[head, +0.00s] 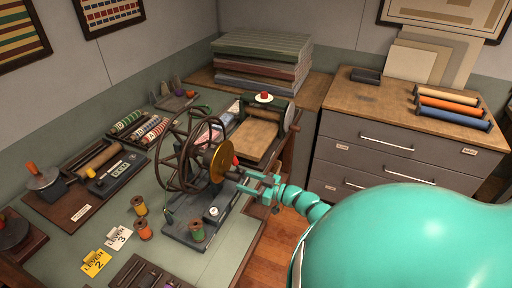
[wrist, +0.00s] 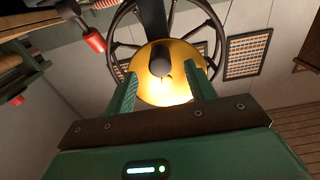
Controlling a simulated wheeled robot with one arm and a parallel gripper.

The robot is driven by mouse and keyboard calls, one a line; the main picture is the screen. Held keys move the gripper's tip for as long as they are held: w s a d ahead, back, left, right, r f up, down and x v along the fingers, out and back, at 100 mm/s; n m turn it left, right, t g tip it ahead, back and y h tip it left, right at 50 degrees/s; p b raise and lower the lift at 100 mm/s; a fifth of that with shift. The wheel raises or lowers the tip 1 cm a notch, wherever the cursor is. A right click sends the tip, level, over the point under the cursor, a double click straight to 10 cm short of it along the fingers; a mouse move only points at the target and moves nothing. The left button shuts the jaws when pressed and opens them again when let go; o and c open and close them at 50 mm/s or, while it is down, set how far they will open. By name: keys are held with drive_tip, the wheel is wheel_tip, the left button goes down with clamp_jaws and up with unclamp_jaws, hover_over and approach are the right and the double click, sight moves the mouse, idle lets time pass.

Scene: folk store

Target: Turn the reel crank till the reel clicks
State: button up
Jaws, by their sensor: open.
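The reel is a dark spoked wheel (head: 186,150) on a grey metal base (head: 205,222) on the bench. A gold disc (head: 221,160) sits on its near side. A red knob (head: 236,160), seemingly the crank handle, shows beside the disc; a red handle (wrist: 94,39) on a dark arm shows upper left in the wrist view. My gripper (head: 243,181) is right of the disc, pointing at it. In the wrist view my gripper (wrist: 163,75) is open, with the gold disc (wrist: 168,92) and its dark hub (wrist: 160,60) seen between the fingers. Contact cannot be told.
Thread spools (head: 144,229) and yellow and white lever cards (head: 95,262) lie left of the reel base. A roller device (head: 258,135) stands behind the reel. A grey drawer cabinet (head: 390,150) stands to the right. Open floor (head: 283,236) shows beside the bench.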

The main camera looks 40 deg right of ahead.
sight(239, 179)
drive_tip(key=b+x, duration=0.1)
drive_tip(key=x, duration=0.3)
drive_tip(key=shift+w+a+f+b, duration=0.1)
drive_tip(key=shift+w+a+b, duration=0.05)
drive_tip(key=shift+w+b, duration=0.2)
drive_tip(key=shift+w+a, duration=0.1)
drive_tip(key=shift+w, duration=0.1)
drive_tip(key=shift+w+p, duration=0.15)
drive_tip(key=shift+p, duration=0.3)
drive_tip(key=c, duration=0.8)
drive_tip(key=shift+c, duration=0.2)
